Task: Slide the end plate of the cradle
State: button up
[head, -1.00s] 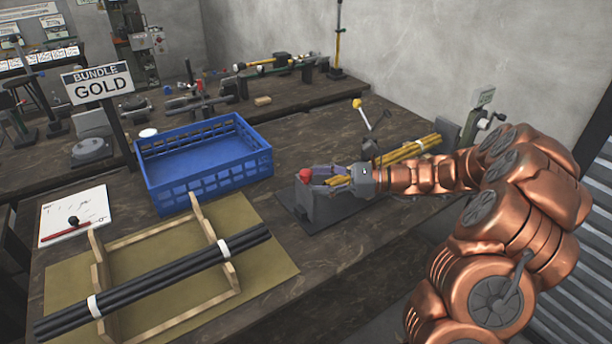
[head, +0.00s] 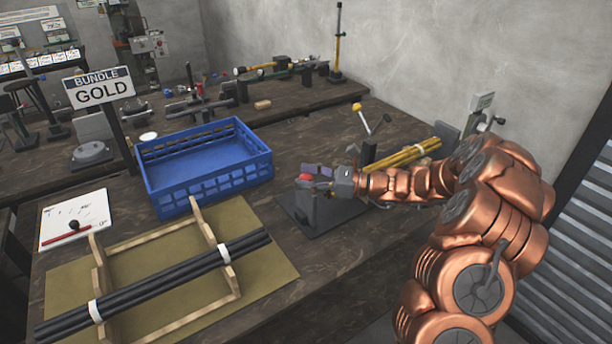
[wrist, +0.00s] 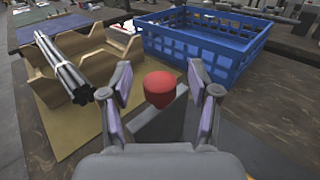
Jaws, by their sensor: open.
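The cradle's grey end plate (head: 304,206) stands upright on a dark base plate (head: 328,226), with a red knob (head: 306,178) at its top. In the wrist view the red knob (wrist: 159,89) sits between my fingers, with the grey plate (wrist: 160,118) below it. My gripper (wrist: 160,98) is open, one finger on each side of the knob, with gaps showing on both sides. In the head view my gripper (head: 316,176) reaches in from the right at knob height. A bundle of gold rods (head: 405,155) lies behind my arm, partly hidden by it.
A blue crate (head: 205,182) stands left of the cradle. A wooden rack (head: 168,232) with tied black rods (head: 150,285) lies on a tan mat at front left. A yellow-knobbed lever (head: 357,107) rises behind my arm. A "BUNDLE GOLD" sign (head: 99,87) stands at left.

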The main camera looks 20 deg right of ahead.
jog(key=shift+w+a, duration=0.1)
jog(key=shift+a, duration=0.05)
jog(key=shift+c, duration=0.2)
grip_shut()
dwell(0.3)
